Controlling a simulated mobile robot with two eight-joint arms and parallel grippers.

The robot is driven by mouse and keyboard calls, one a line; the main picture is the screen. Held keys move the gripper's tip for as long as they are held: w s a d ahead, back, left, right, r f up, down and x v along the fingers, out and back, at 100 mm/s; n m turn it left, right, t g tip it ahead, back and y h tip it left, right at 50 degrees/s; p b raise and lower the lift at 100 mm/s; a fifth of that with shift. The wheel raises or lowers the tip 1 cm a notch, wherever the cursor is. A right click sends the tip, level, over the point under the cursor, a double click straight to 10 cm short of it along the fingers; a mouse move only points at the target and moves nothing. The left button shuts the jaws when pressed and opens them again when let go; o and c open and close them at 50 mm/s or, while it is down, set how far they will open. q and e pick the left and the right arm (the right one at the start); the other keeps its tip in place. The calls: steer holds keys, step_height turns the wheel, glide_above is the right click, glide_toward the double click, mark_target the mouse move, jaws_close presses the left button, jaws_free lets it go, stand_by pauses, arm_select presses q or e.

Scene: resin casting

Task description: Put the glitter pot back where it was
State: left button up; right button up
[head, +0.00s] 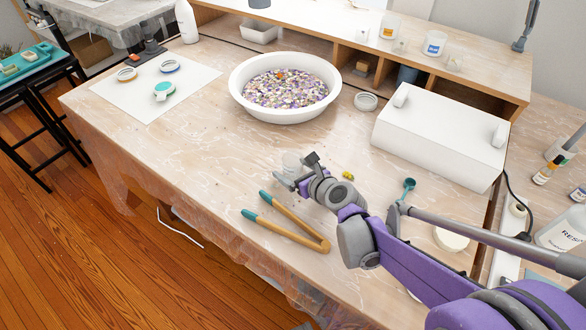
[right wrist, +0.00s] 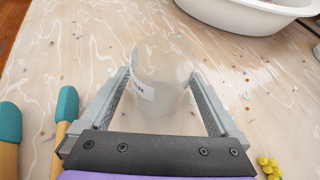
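A clear, empty-looking cup (head: 291,162) with a small white label stands on the table in the head view; the label is too small to read. It also shows in the right wrist view (right wrist: 165,82). My right gripper (head: 298,174) is low at the table with its fingers spread on either side of this cup. Slim gaps seem to show between cup and fingers. Two labelled pots stand on the shelf top, one orange-labelled (head: 390,27) and one blue-labelled (head: 434,45). I cannot tell which vessel is the glitter pot. My left gripper is out of view.
Teal-tipped tongs (head: 293,226) lie just in front of the right gripper. A white basin of coloured chips (head: 236,92) stands behind. A white box (head: 440,135), a teal scoop (head: 408,186) and small yellow pieces (head: 348,176) are to the right. The table's left-middle is clear.

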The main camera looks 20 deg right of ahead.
steer(key=shift+r, duration=0.3)
steer(key=p+v, duration=0.3)
steer(key=v, duration=0.8)
steer(key=shift+f+p, duration=0.1)
steer(key=shift+p, duration=0.2)
steer(key=shift+s, duration=0.45)
